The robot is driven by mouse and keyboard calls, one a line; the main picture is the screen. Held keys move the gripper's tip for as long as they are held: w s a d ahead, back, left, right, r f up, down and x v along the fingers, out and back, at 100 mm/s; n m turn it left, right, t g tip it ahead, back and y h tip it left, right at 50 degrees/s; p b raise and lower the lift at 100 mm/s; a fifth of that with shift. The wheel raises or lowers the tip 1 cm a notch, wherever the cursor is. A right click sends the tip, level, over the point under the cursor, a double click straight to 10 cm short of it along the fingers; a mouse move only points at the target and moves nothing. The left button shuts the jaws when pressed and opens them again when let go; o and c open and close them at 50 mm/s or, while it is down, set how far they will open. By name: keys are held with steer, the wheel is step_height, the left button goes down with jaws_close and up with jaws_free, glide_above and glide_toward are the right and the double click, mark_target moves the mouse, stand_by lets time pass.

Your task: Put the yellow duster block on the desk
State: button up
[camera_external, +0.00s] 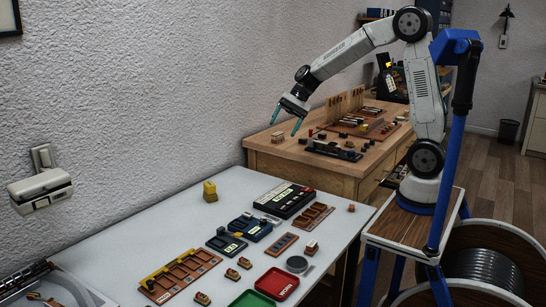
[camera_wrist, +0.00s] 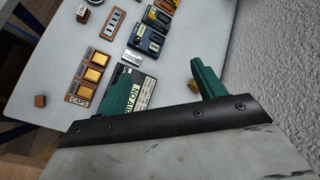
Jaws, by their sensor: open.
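The yellow duster block (camera_external: 210,191) stands upright on the white table (camera_external: 150,230), near the wall at the left. My gripper (camera_external: 286,120) is open and empty, fingers pointing down. It is raised well above the far end of the white table, to the right of the block and apart from it. In the wrist view my two green fingers (camera_wrist: 160,70) are spread, with the black device below.
The black device (camera_external: 284,200), blue units (camera_external: 249,227), brown compartment trays (camera_external: 181,272), and green (camera_external: 251,301) and red (camera_external: 277,284) trays lie on the white table. The table is clear around the block. A wall switch box (camera_external: 40,190) is at the left.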

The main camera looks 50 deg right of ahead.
steer(key=s+d+n+h, duration=0.3)
steer(key=s+d, duration=0.2)
steer(key=s, duration=0.5)
steer(key=s+d+r+n+h, duration=0.1)
steer(key=s+d+n+h, duration=0.2)
steer(key=s, duration=0.7)
steer(key=s+d+r+n+h, duration=0.1)
steer(key=s+d+n+h, duration=0.2)
steer(key=s+d, duration=0.4)
steer(key=s, duration=0.2)
steer(key=shift+s+d+n+t, duration=0.3)
steer(key=shift+s+d+t, duration=0.1)
